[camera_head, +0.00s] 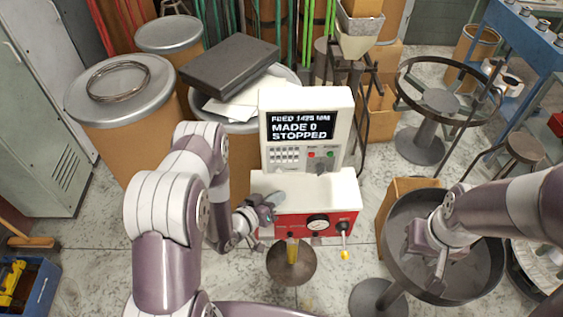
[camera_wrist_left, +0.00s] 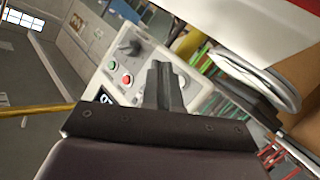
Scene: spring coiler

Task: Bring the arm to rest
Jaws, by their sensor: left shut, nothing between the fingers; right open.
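My left arm comes in from the left in the head view, and its gripper (camera_head: 268,210) is at the left end of the red and white coiler machine (camera_head: 320,188). I cannot tell whether it touches the machine. In the left wrist view the fingers (camera_wrist_left: 163,85) are together with nothing between them, in front of the machine's button panel (camera_wrist_left: 125,75). My right gripper (camera_head: 436,268) is open and empty, over the dark round bowl (camera_head: 480,268) at the right. The machine's screen (camera_head: 300,126) reads "FEED 1425 MM", "MADE 0", "STOPPED".
Drums with grey lids (camera_head: 118,92) stand at the left and back. A dark box (camera_head: 230,66) lies on one. A ring stand (camera_head: 420,148) and a stool (camera_head: 525,150) stand at the right. A blue bin (camera_head: 40,290) is at lower left. Some floor (camera_head: 90,240) is clear.

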